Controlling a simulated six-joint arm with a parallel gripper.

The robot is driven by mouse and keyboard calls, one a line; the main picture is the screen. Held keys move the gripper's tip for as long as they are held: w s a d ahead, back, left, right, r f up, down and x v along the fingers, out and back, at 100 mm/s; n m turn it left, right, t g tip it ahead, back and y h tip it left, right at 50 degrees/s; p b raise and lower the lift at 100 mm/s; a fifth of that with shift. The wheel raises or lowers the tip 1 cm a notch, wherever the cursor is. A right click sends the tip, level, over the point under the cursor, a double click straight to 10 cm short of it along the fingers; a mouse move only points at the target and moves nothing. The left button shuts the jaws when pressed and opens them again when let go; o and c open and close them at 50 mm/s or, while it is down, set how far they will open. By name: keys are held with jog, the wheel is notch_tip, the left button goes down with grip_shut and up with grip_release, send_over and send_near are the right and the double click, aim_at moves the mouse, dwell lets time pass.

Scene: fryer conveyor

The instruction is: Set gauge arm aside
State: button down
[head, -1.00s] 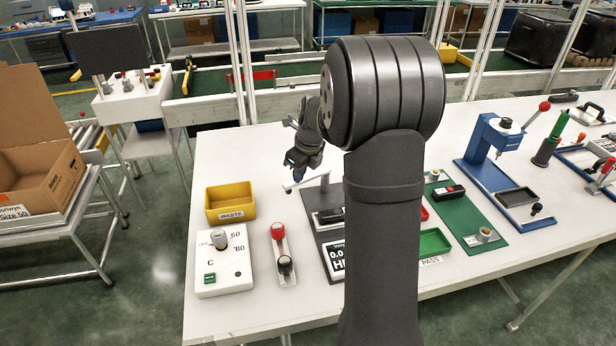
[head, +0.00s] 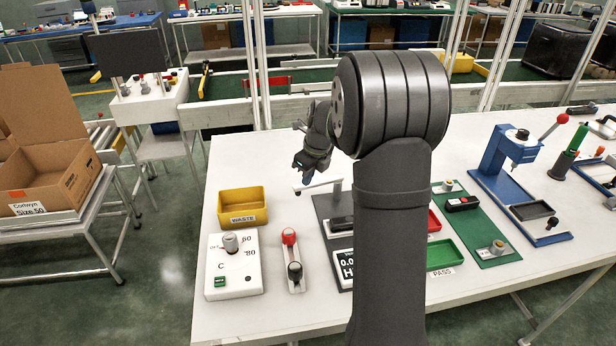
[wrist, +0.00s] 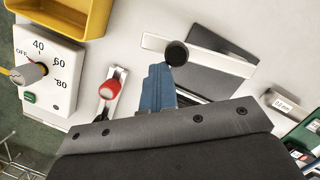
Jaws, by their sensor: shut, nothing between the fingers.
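The gauge arm is a pale bar (head: 320,187) reaching left from a post on the dark gauge stand (head: 322,208). In the wrist view the pale bar (wrist: 215,58) runs across the top, with a round black knob (wrist: 176,53) in front of its left part. My gripper (head: 299,188) is at the bar's free left end in the head view. In the wrist view my blue fingers (wrist: 158,88) are together, with their tips close beside the black knob. I cannot tell whether they touch it. Nothing shows between them.
A yellow WASTE bin (head: 243,208), a white dial box (head: 232,267) and a red-and-black-knobbed lever plate (head: 291,262) stand left of the stand. A green PASS tray (head: 445,254) and a blue press (head: 505,165) are to the right. Bare table (head: 240,160) lies behind the bin.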

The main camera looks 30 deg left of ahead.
jog(key=s+d+r, duration=0.4)
jog(key=r, duration=0.5)
jog(key=shift+s+d+r, duration=0.15)
jog(key=shift+s+r, duration=0.25)
jog(key=shift+f, duration=0.1)
jog(key=w+f, duration=0.4)
jog(key=f, duration=0.5)
jog(key=shift+a+f, duration=0.25)
jog(key=shift+a, duration=0.05)
